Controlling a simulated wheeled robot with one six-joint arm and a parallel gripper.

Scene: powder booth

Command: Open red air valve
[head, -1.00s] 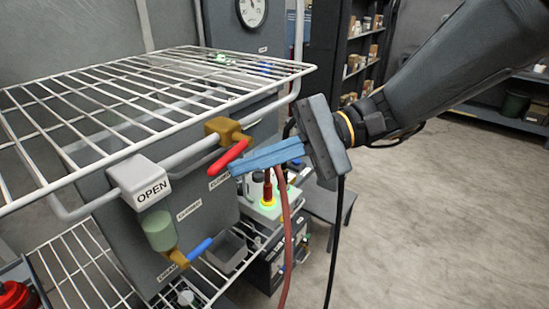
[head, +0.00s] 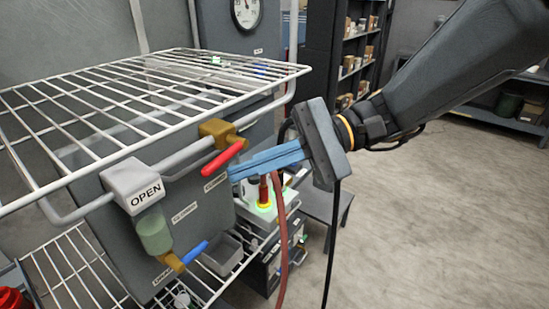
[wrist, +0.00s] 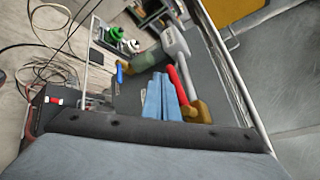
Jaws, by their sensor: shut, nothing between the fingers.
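The red air valve is a red lever (head: 224,157) on a brass body (head: 218,130), set in a grey pipe at the front of the wire shelf. The lever lies slanted, close to the pipe line. My gripper (head: 231,172) has blue fingers, shut and empty, with tips just below and right of the lever. The wrist view shows the red lever (wrist: 180,87) and brass body (wrist: 199,112) right beside the blue fingers (wrist: 161,97). I cannot tell whether they touch. A white box (head: 138,184) on the pipe reads OPEN.
A blue lever (head: 195,251) on a lower brass valve hangs under a green cylinder (head: 153,232). The white wire shelf (head: 150,100) lies above the pipe. A red hose (head: 283,235) and a green-lit device (head: 263,212) sit below my gripper. Floor at right is open.

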